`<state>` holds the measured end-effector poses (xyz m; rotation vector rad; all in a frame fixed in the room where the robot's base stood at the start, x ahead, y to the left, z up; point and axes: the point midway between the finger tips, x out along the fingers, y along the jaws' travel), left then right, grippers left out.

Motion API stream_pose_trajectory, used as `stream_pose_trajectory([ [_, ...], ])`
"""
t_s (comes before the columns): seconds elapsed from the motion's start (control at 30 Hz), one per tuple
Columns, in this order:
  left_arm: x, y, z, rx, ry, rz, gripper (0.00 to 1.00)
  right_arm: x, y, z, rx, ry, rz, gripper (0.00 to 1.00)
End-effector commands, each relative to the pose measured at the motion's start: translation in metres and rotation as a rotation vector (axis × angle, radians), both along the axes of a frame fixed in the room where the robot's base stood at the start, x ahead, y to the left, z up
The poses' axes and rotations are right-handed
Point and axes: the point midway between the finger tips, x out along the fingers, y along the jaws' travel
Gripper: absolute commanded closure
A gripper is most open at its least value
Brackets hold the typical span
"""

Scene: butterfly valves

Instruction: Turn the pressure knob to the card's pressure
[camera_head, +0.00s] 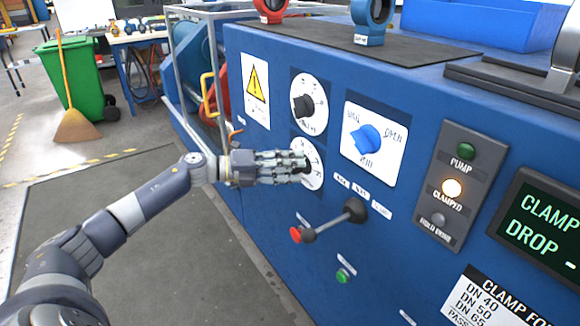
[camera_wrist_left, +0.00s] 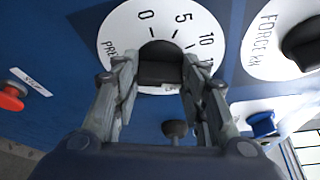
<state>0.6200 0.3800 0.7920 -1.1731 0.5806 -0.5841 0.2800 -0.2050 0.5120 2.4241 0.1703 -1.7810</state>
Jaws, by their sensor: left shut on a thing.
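The pressure knob (camera_wrist_left: 160,62) is black and sits in the middle of a round white dial (camera_wrist_left: 118,38) marked 0, 5 and 10, with further marks partly hidden by a finger. In the left wrist view my left gripper (camera_wrist_left: 160,78) has a finger on each side of the knob and is shut on it. In the head view my left gripper (camera_head: 302,166) covers most of this lower dial (camera_head: 316,180). Which mark the knob points to is unclear. A white card (camera_head: 490,300) headed "CLAMP FO", with DN 40, DN 50 and DN 65 lines, is cut off at the lower right.
The force dial (camera_head: 317,90) with its black knob (camera_head: 303,106) is just above. A lever (camera_head: 327,227) with a red end juts out below right. A blue selector knob (camera_head: 366,138), the lamp panel (camera_head: 443,218) and a display (camera_head: 545,220) are farther right.

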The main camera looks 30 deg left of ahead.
Motion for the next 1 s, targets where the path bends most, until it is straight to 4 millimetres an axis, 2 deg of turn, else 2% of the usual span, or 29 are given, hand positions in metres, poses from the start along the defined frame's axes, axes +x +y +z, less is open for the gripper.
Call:
stream_pose_trajectory([
  [0.4,0.0004,-0.0021,0.0020,0.002,-0.007,-0.003,0.84,0.0032,0.0023,0.0002,0.006,-0.005,-0.001,0.60],
  [0.43,0.0003,-0.0022,0.0020,0.002,-0.007,-0.003,0.58,0.0031,0.0023,0.0003,0.006,-0.005,-0.001,0.60],
  [0.5,0.0003,-0.0022,0.0018,0.003,-0.007,-0.003,0.42,0.0027,0.0024,0.0005,0.006,-0.005,-0.001,0.60],
  [0.53,0.0003,-0.0021,0.0015,0.002,-0.006,-0.002,0.40,0.0024,0.0025,0.0005,0.006,-0.004,-0.001,0.60],
  [1.0,-0.0062,0.0056,-0.0007,0.006,0.001,0.001,0.40,-0.0011,0.0010,-0.0002,0.002,0.001,0.002,0.60],
])
